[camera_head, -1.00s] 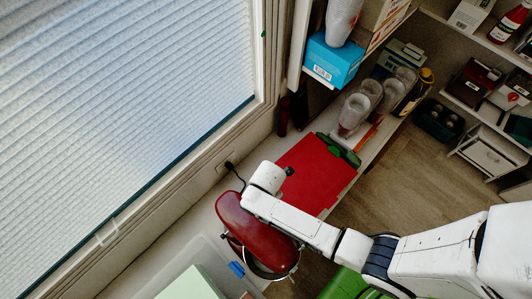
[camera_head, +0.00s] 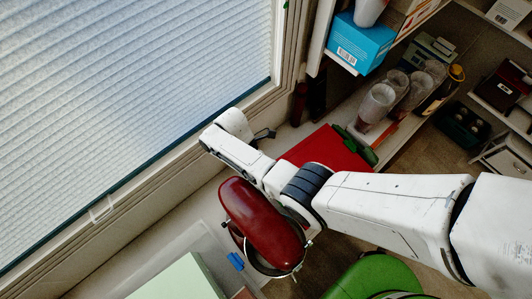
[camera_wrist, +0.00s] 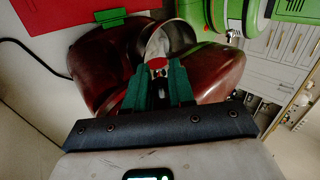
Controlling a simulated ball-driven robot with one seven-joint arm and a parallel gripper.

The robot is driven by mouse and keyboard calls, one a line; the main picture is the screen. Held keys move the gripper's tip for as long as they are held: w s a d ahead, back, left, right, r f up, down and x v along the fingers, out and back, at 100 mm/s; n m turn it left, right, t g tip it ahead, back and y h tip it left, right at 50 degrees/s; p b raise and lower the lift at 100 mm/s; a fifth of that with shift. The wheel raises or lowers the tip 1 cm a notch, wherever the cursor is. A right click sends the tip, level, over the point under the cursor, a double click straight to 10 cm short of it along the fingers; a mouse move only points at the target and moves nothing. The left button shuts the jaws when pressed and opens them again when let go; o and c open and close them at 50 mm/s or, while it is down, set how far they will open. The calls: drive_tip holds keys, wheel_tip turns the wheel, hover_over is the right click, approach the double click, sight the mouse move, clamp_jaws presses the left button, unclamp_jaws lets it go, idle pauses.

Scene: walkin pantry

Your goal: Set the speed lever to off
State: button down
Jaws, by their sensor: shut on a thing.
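The dark red stand mixer (camera_head: 262,218) stands on the counter by the window, with its steel bowl (camera_head: 262,264) partly showing under the head. In the wrist view the mixer's glossy red body (camera_wrist: 97,68) and the shiny bowl (camera_wrist: 168,38) lie just ahead of my gripper (camera_wrist: 158,72). Its green fingers are close together at the mixer, shut on a small part between their tips. This part appears to be the speed lever, but the fingers mostly hide it, and its setting cannot be read. In the head view my arm passes above the mixer and hides the fingers.
Clear glasses (camera_head: 377,105) and a blue box (camera_head: 360,42) stand farther back. A clear bin (camera_head: 170,278) is near the mixer's lower left.

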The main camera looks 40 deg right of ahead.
drive_tip(key=shift+w+f+g+b, duration=0.15)
drive_tip(key=shift+g+b, duration=0.35)
drive_tip(key=shift+b, duration=0.15)
drive_tip(key=c, duration=1.1)
unclamp_jaws()
drive_tip(key=v, duration=1)
drive_tip(key=shift+w+r, duration=0.25)
